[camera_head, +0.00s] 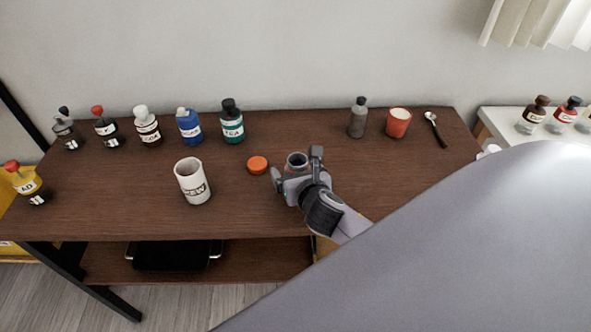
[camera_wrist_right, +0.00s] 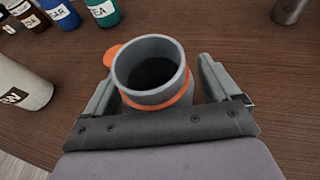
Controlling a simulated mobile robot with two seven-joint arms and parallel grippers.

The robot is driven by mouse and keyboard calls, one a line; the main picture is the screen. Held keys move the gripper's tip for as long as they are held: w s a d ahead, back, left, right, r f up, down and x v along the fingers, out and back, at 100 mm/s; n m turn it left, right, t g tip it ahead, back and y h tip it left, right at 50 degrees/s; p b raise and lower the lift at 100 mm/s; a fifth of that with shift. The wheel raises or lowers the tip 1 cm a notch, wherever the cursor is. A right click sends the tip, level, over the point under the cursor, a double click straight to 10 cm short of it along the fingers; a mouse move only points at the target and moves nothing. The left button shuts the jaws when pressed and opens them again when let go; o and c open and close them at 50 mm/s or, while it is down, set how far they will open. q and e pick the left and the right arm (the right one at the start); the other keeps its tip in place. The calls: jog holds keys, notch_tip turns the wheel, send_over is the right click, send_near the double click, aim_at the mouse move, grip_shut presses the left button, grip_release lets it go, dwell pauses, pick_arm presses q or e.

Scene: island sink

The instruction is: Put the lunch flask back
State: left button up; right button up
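The lunch flask (camera_head: 297,160) stands upright on the brown table, grey with an orange band and an open, dark mouth. It fills the middle of the right wrist view (camera_wrist_right: 150,98). An orange round lid (camera_head: 257,165) lies on the table just left of the flask; its edge shows behind the flask in the wrist view (camera_wrist_right: 112,54). My right gripper (camera_head: 297,168) is open, with one finger on each side of the flask. In the wrist view a gap shows at the right finger; the left finger is close to the flask. My left gripper is not in view.
A white mug (camera_head: 192,182) stands left of the lid. Several labelled bottles (camera_head: 190,126) line the back left. A grey bottle (camera_head: 357,118), an orange cup (camera_head: 397,123) and a spoon (camera_head: 435,129) are at the back right. The table's (camera_head: 310,125) back middle is clear.

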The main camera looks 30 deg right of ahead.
jog(key=shift+r, duration=0.2)
jog(key=v, duration=1.2)
jog(key=shift+f, duration=0.1)
